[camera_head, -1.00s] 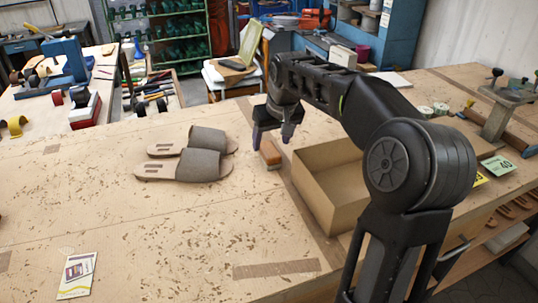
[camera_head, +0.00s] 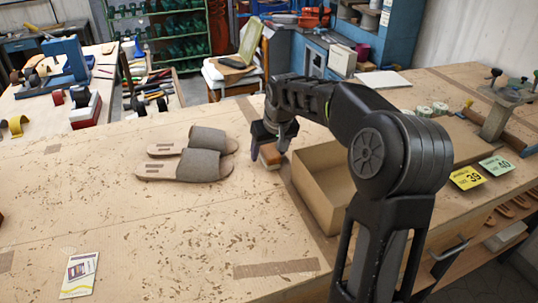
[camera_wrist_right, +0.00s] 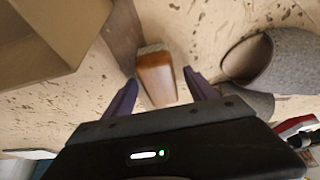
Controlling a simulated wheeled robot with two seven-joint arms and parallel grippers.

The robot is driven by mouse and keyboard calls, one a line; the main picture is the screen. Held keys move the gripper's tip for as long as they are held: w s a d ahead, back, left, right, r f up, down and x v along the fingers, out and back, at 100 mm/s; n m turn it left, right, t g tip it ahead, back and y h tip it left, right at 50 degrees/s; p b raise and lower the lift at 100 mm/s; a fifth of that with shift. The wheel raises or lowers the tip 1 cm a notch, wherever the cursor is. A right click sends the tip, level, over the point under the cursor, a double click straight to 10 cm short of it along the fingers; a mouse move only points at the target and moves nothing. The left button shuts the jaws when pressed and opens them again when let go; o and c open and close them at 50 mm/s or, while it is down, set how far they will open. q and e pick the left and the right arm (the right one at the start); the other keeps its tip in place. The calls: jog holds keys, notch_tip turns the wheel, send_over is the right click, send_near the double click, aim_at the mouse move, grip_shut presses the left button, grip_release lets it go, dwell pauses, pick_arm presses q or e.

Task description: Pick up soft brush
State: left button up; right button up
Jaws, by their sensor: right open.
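The soft brush (camera_head: 270,155) has a brown wooden back and a pale bristle side. It lies on the workbench between the sandals and the cardboard box. My right gripper (camera_head: 268,150) is at the brush, with its fingers on either side of it. In the right wrist view the brush (camera_wrist_right: 157,78) sits between the two purple fingertips (camera_wrist_right: 160,85), with gaps on both sides. The right gripper is open. The arm and fingers partly cover the brush in the head view. My left gripper is not in view.
A pair of grey sandals (camera_head: 190,165) lies left of the brush. An open cardboard box (camera_head: 322,190) stands close on the right. A small card (camera_head: 79,275) lies at the front left. Yellow and green number cards (camera_head: 467,178) lie at the right. The front middle of the bench is clear.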

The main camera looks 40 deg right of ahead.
jog(key=shift+c, duration=0.3)
grip_shut()
dwell(0.5)
